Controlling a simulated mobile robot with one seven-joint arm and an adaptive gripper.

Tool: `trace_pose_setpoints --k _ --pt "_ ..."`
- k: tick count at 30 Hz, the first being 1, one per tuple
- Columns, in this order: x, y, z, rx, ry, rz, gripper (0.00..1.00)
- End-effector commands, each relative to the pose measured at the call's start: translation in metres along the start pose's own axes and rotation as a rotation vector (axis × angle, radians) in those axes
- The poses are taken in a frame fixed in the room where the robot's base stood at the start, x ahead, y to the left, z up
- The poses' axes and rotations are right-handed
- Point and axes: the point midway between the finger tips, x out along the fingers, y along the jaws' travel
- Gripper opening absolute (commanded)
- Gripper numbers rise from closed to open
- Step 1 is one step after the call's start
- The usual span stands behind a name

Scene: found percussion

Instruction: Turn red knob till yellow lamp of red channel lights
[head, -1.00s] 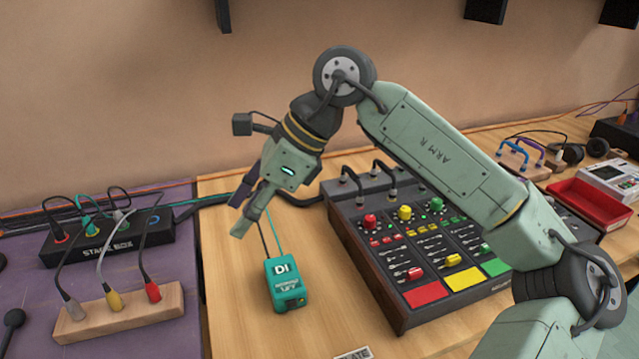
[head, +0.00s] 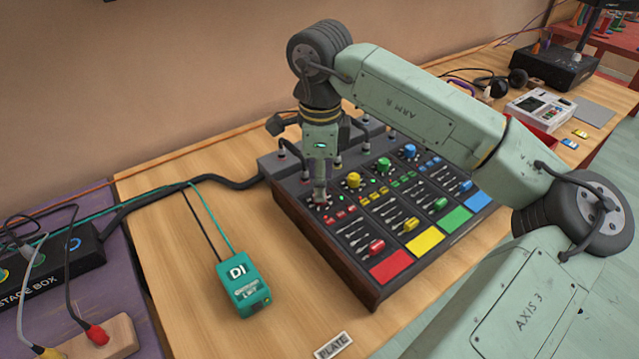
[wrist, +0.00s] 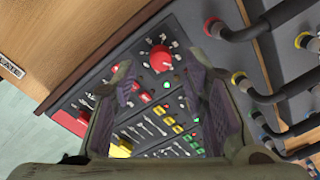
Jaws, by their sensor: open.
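The mixer (head: 325,235) has colour-coded channels, the red one at its left in the head view, with a red fader cap (head: 377,247) and red pad (head: 391,267). My gripper (head: 320,192) points down over the top of the red channel and hides the red knob there. In the wrist view the red knob (wrist: 160,58) shows just beyond my open fingers (wrist: 162,80), with nothing visible between them. A green lamp (wrist: 167,85) glows near the knob. I cannot make out a lit yellow lamp on the red channel.
Yellow (head: 353,180), green (head: 383,165) and blue (head: 410,151) knobs stand in a row to the right. Black cables plug in behind the knobs. A teal DI box (head: 242,285) lies on the table left of the mixer, with bare wood around it.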

Motion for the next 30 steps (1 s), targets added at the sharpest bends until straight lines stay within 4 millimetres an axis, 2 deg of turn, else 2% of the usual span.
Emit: trace_pose_setpoints --k 6,17,30 --pt "0.025 0.0 0.0 -0.001 -0.001 0.001 0.41" --pt "0.031 0.0 0.0 0.0 -0.001 -0.001 0.41" --pt "0.03 0.0 0.001 0.0 -0.001 -0.001 0.11"
